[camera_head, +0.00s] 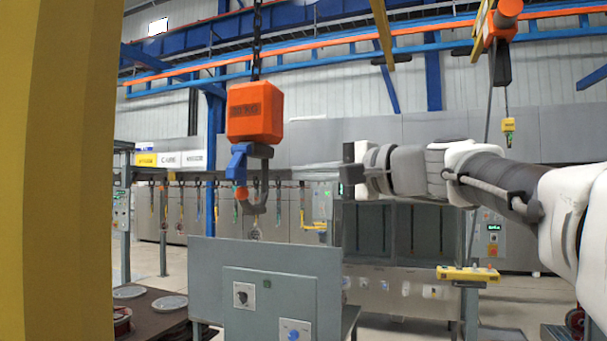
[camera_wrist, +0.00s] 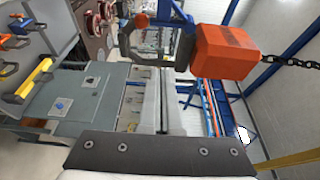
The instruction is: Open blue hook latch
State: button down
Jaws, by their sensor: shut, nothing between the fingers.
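The orange hoist block (camera_head: 255,112) hangs from a dark chain, with a dark metal hook (camera_head: 258,205) below it. The blue latch (camera_head: 238,162) is on the hook's left side, with an orange ball (camera_head: 241,193) at its lower end. My gripper (camera_head: 283,169) reaches in from the right at about latch height, its shut, empty fingers pointing left toward the hook. In the wrist view, turned sideways, the hook (camera_wrist: 127,45) and blue latch (camera_wrist: 186,47) appear beyond the fingertips (camera_wrist: 163,72). I cannot tell whether the fingers touch the hook.
A grey control box (camera_head: 265,285) with knobs stands below the hook. A yellow post (camera_head: 60,170) fills the left edge. A row of hanging hooks (camera_head: 180,205) is behind.

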aim_at(266, 173)
jog(key=p+x, duration=0.3)
jog(key=x, duration=0.7)
jog(key=shift+s+r, duration=0.1)
jog(key=shift+r, duration=0.05)
jog(key=s, duration=0.2)
jog(key=s+a, duration=0.1)
jog(key=s, duration=0.1)
